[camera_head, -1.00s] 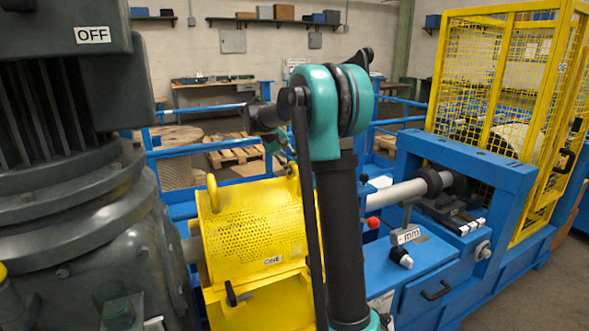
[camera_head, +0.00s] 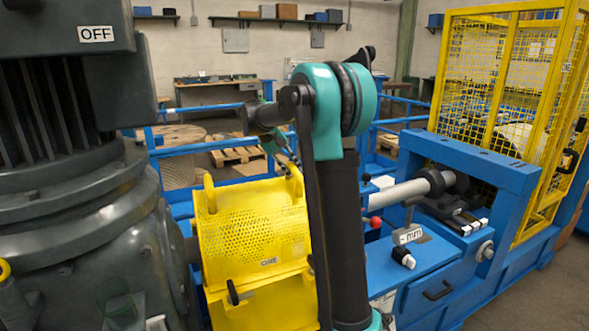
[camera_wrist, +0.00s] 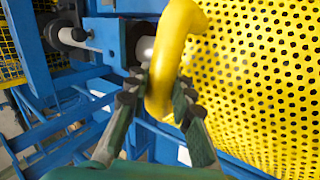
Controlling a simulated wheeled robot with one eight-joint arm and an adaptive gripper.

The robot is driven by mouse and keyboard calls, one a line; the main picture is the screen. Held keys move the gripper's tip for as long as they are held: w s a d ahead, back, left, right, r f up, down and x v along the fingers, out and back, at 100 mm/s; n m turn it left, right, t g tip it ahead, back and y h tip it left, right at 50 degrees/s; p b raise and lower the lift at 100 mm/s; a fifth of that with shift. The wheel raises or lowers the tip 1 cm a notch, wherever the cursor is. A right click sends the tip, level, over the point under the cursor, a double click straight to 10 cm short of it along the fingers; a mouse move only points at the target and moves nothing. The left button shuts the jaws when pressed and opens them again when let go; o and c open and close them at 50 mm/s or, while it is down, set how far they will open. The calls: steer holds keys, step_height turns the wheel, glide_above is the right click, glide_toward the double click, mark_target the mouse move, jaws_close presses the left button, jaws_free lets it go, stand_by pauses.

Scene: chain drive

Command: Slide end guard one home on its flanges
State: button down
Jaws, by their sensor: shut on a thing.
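End guard one is a yellow cover with a perforated curved top and a label reading "ONE" (camera_head: 245,235). It stands left of my arm, over the shaft between the grey motor and the blue frame. It has a hoop handle at each end. In the wrist view the perforated sheet (camera_wrist: 262,85) fills the right side. My gripper (camera_wrist: 160,95) is shut on the near yellow handle (camera_wrist: 180,32), one finger on each side of it.
The large grey motor (camera_head: 75,200) with an "OFF" label stands close on the left. A blue machine frame (camera_head: 480,160) with a shaft (camera_head: 405,192) is on the right, before a yellow mesh cage (camera_head: 490,85). Blue rails (camera_head: 225,145) run behind.

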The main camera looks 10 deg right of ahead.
steer(key=shift+s+a, duration=0.2)
steer(key=shift+a, duration=0.3)
steer(key=shift+s+a, duration=0.2)
steer(key=shift+a, duration=0.3)
steer(key=c, duration=1.2)
jaws_free()
